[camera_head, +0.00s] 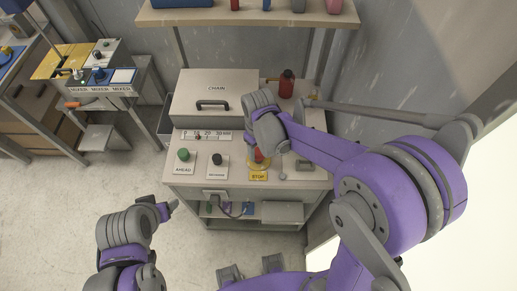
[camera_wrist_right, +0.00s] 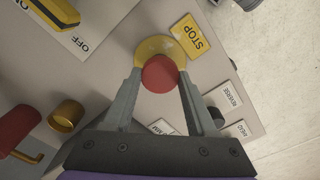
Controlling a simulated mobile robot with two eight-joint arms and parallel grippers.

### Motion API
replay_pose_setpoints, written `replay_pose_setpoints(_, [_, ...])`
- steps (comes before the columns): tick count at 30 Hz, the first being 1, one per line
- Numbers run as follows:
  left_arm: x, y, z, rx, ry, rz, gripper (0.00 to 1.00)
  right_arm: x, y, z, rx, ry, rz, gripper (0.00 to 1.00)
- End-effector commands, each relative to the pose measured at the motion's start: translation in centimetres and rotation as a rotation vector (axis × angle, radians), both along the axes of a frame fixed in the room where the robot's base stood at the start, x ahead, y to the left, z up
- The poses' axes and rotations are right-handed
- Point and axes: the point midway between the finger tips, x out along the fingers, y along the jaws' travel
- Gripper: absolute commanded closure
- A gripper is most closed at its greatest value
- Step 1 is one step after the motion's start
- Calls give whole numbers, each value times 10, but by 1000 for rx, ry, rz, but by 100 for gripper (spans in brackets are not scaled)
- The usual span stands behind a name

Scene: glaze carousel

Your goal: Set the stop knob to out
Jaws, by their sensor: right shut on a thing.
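The stop knob is a red round button on a yellow collar; in the right wrist view the red knob (camera_wrist_right: 160,74) sits between the two grey fingers of my right gripper (camera_wrist_right: 159,84), which is shut on it. The yellow STOP label (camera_wrist_right: 190,37) lies beside the collar. In the head view the knob (camera_head: 259,156) shows only as a bit of red below my right wrist, above the STOP label (camera_head: 258,176). My left gripper (camera_head: 172,207) is in front of the bench, away from the knob; its finger opening cannot be made out.
The bench also holds a green AHEAD knob (camera_head: 183,155), a black REVERSE knob (camera_head: 217,160), a CHAIN box (camera_head: 215,90) with a handle, and a red bottle-like thing (camera_head: 286,84). A yellow-handled OFF switch (camera_wrist_right: 57,12) shows near the STOP collar.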

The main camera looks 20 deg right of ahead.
Motion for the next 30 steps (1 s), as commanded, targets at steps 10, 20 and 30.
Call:
replay_pose_setpoints(10, [2, 0, 6, 0, -4, 0, 31, 0, 0, 18, -1, 0, 0, 100])
replay_pose_setpoints(20, [2, 0, 6, 0, -4, 0, 31, 0, 0, 18, 0, 0, 0, 12])
replay_pose_setpoints(30, [3, 0, 8, 0, -6, 0, 31, 0, 0, 30, 0, 0, 0, 12])
